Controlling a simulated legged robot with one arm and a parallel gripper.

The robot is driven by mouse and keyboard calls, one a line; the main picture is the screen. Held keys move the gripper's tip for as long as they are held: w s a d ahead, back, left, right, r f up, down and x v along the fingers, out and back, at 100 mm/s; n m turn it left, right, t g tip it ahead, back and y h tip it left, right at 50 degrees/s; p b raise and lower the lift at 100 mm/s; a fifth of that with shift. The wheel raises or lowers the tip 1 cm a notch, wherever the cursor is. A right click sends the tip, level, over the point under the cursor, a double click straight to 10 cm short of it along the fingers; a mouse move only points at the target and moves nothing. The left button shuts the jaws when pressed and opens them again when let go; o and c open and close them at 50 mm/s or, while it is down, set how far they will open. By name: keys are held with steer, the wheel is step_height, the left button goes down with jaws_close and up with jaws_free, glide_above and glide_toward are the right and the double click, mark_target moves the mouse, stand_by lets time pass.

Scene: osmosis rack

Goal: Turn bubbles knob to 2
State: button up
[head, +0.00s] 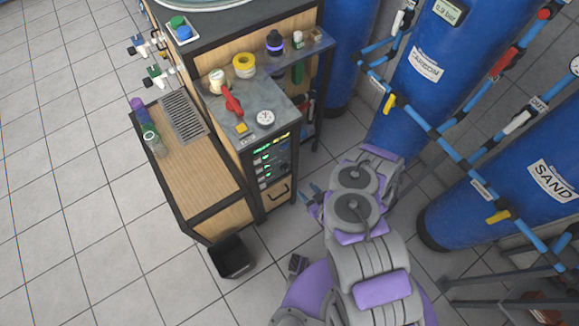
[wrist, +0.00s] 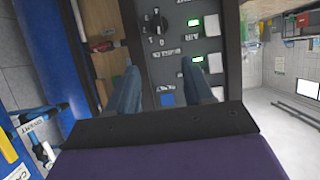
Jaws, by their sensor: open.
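The control panel (head: 273,163) is on the front of the wooden rack, with green lit displays. In the wrist view the dark panel (wrist: 176,73) shows a black round knob (wrist: 156,22) with small white marks around it. The labels are too small and blurred to read, so I cannot tell whether this is the bubbles knob or where it points. My gripper (wrist: 162,65) is open and empty. Its two blue fingers point at the panel, with the knob beyond their tips and apart from them. In the head view my gripper (head: 311,194) is right of the panel.
Green-lit switches (wrist: 195,27) and a blue button (wrist: 167,97) are close to the knob. A drawer handle (head: 278,190) sits below the panel. Blue tanks (head: 425,85) and pipes stand at right. A black bin (head: 232,257) stands on the floor. Open floor lies at left.

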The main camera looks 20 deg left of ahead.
mark_target(287, 170)
steer(key=b+x, duration=0.4)
steer(key=x, duration=1.2)
steer(key=shift+f, duration=0.25)
steer(key=shift+w, duration=0.1)
steer(key=shift+d, duration=0.1)
steer(key=shift+c, duration=0.5)
steer(key=shift+r, duration=0.1)
steer(key=c, duration=0.6)
